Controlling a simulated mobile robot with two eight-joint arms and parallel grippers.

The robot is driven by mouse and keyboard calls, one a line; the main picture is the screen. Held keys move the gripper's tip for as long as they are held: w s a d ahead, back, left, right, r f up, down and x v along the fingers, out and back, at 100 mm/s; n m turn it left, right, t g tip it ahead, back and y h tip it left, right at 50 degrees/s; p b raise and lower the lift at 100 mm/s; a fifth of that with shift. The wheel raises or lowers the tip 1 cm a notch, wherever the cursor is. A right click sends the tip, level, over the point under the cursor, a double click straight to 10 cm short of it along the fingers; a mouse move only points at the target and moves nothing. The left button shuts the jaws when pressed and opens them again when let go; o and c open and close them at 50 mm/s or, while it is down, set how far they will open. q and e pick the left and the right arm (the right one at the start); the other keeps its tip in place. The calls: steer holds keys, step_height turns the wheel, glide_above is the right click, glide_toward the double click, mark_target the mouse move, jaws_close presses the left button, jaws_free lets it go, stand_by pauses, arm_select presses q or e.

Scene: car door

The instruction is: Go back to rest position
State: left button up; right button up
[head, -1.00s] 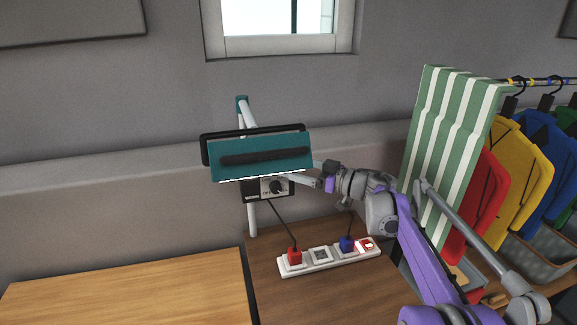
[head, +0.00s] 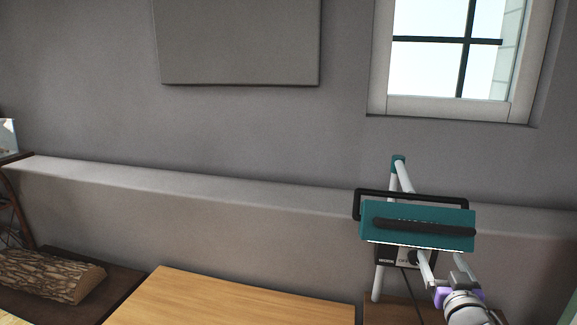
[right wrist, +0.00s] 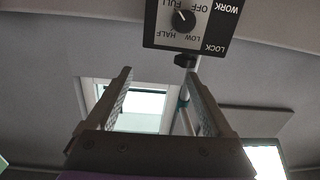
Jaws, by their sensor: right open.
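My right gripper (head: 443,261) is at the lower right of the head view, open and empty, with two separate fingers pointing up. It is just below and to the right of the control box (head: 385,257) under a teal work lamp (head: 418,222). In the right wrist view my open fingers (right wrist: 157,74) are apart with nothing between them. The control box (right wrist: 195,22) shows upside down beyond the fingertips, with a black dial (right wrist: 183,19) marked OFF, LOW, HALF and FULL. My left gripper is not in view.
The lamp hangs on a white stand (head: 377,285). A wooden tabletop (head: 230,300) is clear at the bottom. A log (head: 50,275) lies at the far left. A window (head: 460,60) and grey panel (head: 237,40) are on the wall above the ledge (head: 200,185).

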steer(key=s+a+f+n+g+y, duration=0.1)
steer(key=s+a+f+g+y, duration=0.1)
steer(key=s+a+f+g, duration=0.85)
steer(key=s+a+f+n+g+y, duration=0.15)
steer(key=s+a+f, duration=0.45)
steer(key=s+f, duration=1.1)
step_height(320, 180, up, 7)
steer(key=p, duration=0.5)
steer(key=shift+w+d+m, duration=0.3)
steer(key=shift+w+m, duration=0.05)
steer(key=shift+w+f, duration=0.1)
